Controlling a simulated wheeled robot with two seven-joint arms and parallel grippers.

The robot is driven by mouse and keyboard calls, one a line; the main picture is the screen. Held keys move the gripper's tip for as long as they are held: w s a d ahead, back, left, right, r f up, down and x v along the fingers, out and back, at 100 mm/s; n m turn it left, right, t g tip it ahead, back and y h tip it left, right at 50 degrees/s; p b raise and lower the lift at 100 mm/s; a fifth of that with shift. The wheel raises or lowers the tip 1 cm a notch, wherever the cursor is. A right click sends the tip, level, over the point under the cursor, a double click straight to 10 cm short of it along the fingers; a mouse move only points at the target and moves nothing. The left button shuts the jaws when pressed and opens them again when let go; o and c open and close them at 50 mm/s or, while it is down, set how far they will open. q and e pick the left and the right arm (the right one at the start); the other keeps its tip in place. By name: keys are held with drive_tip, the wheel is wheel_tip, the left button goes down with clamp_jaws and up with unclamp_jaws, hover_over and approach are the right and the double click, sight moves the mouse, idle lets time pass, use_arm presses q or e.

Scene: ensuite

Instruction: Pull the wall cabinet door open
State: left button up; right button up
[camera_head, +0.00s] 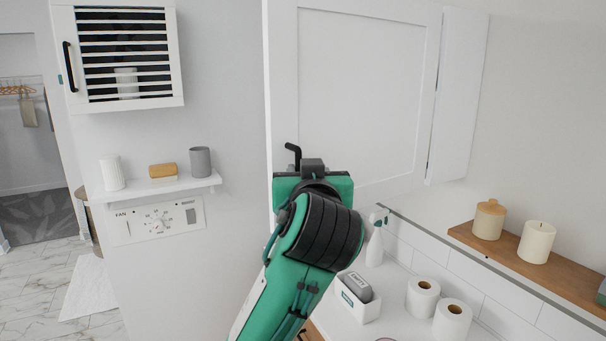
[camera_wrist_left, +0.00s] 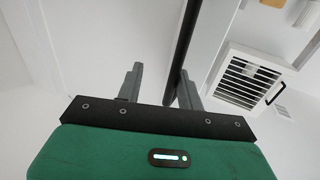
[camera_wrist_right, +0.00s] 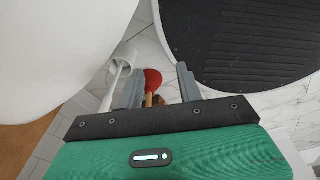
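The wall cabinet door (camera_head: 362,85) is a white framed panel in the upper middle of the head view. A black handle (camera_head: 293,152) shows at its lower left, mostly hidden behind my left gripper (camera_head: 312,170). In the left wrist view the handle is a long dark bar (camera_wrist_left: 186,55). It runs between the spread fingers of my left gripper (camera_wrist_left: 160,88), close to the right finger. I cannot tell whether it touches that finger. I cannot tell whether the door is ajar. My right gripper (camera_wrist_right: 154,88) is low over the floor, open and empty.
A louvred cabinet (camera_head: 125,55) and a small shelf (camera_head: 160,187) are on the left wall. Below the door are a counter with paper rolls (camera_head: 423,292) and a white box (camera_head: 358,306). A wooden shelf (camera_head: 545,268) is at right. A red plunger (camera_wrist_right: 153,78) stands below my right gripper.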

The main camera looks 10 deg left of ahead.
use_arm(q)
drive_tip(key=s+d+b, duration=0.2)
drive_tip(key=s+b, duration=0.3)
drive_tip(key=s, duration=0.8)
drive_tip(key=shift+s, duration=0.3)
drive_tip(key=shift+f, duration=0.1)
